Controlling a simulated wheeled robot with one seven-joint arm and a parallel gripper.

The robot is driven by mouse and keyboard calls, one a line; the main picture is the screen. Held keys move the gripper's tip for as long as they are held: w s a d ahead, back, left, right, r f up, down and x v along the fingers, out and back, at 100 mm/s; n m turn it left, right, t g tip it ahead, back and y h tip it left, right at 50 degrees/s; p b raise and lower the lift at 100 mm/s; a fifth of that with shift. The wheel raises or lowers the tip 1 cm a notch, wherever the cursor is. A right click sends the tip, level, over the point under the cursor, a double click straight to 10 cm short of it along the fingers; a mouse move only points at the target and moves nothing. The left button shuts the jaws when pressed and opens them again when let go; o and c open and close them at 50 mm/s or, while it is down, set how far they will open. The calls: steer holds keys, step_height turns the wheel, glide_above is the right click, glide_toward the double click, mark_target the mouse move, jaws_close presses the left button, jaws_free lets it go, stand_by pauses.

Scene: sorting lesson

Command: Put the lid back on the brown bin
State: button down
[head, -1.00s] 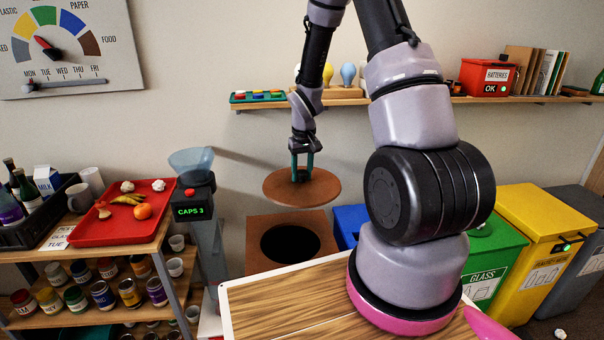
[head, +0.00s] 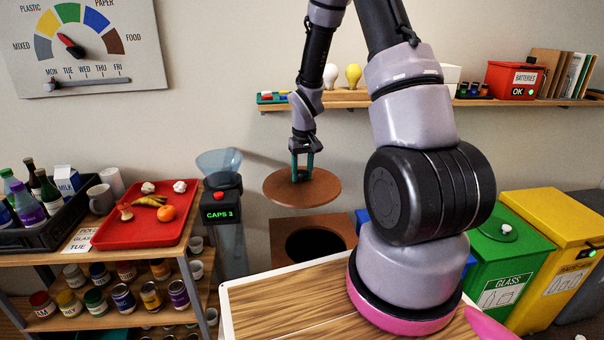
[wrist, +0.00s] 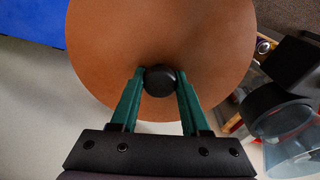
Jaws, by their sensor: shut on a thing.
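The brown round lid (head: 318,190) hangs level in the air in the head view, and it fills the upper middle of the wrist view (wrist: 160,35). My gripper (head: 302,172) is shut on the lid's dark knob, which shows between the green fingers in the wrist view (wrist: 160,82). The brown bin (head: 283,240) stands below and slightly right of the lid in the head view, with its dark round opening uncovered. The lid is apart from the bin and above its far left part. The bin's lower front is hidden by my wooden-topped base.
The caps machine (head: 222,208) with a clear funnel stands left of the bin. A shelf unit with a red tray (head: 140,228) is further left. A blue bin is right, mostly behind my arm; green (head: 505,255) and yellow (head: 556,240) bins follow. A wall shelf (head: 350,100) runs above.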

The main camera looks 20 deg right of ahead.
steer(key=shift+s+d+f+n, duration=0.2)
steer(key=shift+d+f+n, duration=0.5)
steer(key=shift+f, duration=0.15)
steer(key=s+d+f+n, duration=0.1)
steer(key=f+n, duration=0.5)
steer(key=f, duration=0.4)
steer(key=s+d+f+n+g+y, duration=0.1)
steer(key=d+f+n, duration=0.1)
steer(key=f+n, duration=0.5)
steer(key=shift+d+f, duration=0.15)
steer(key=shift+f, duration=1.85)
steer(key=shift+f, duration=0.15)
jaws_free()
